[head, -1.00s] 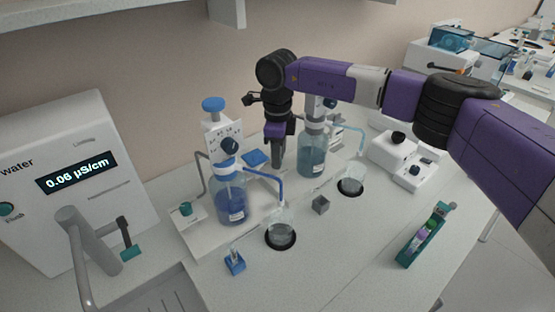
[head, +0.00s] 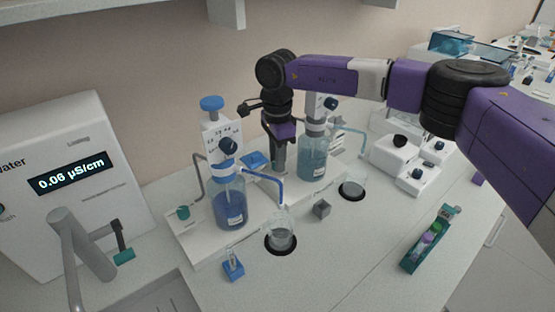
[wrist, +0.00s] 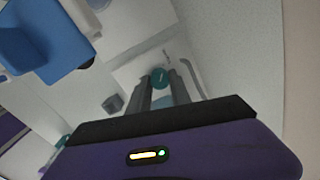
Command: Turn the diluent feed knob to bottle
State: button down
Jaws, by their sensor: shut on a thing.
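A round teal knob (wrist: 160,78) sits on a pale base in the wrist view, between the fingertips of my gripper (wrist: 161,84). My gripper is shut on it; any marking of its position is too small to read. In the head view my gripper (head: 278,170) points down between two dispenser bottles and hides this knob. The right bottle (head: 312,160) holds grey-blue liquid and stands just right of my fingers. The left bottle (head: 230,205) holds deeper blue liquid. Another teal knob (head: 183,212) is at the left end of the white base, apart from my gripper.
Beakers sit in dark-rimmed recesses in front of the bottles, with a small grey cube (head: 321,209) between. A teal tube rack (head: 432,240) lies front right. A water unit (head: 70,180) and tap (head: 85,240) stand left. White instruments (head: 405,165) stand at the back right.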

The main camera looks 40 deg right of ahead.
jog(key=shift+w+a+r, duration=0.1)
dwell(0.3)
jog(key=c, duration=1.2)
grip_release()
jog(key=shift+r+b, duration=0.6)
jog(key=shift+r, duration=3.3)
jog(key=shift+f, duration=0.1)
